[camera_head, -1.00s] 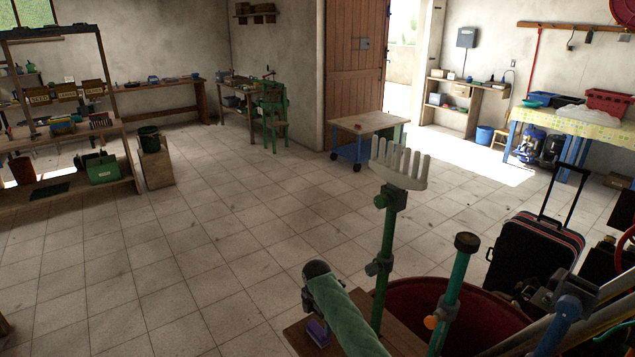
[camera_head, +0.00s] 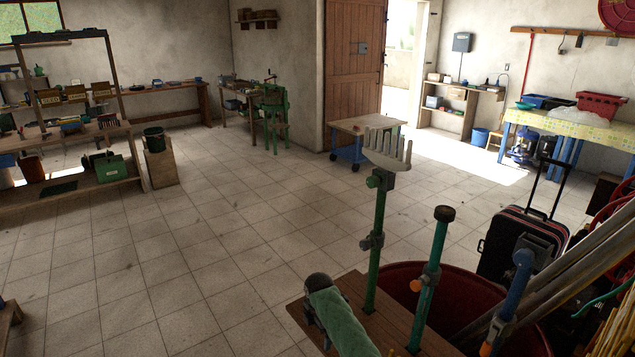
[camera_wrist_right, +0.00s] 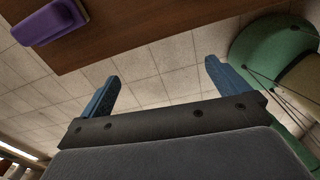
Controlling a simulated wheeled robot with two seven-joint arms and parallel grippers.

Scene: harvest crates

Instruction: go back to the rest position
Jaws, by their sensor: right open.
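My right gripper (camera_head: 314,324) hangs low in the head view, below the dark cap at the end of a green sleeve-like arm part. A purple block (camera_wrist_right: 48,22) lies on the board (camera_wrist_right: 150,28) at the upper left of the wrist view, apart from the fingers. My left gripper is not seen.
Upright poles, one topped by a pale rake-like head (camera_head: 387,150), stand near the board. A red tub (camera_head: 410,268) and a black suitcase (camera_head: 518,245) are to the right. A green rounded object (camera_wrist_right: 262,45) is near the right finger.

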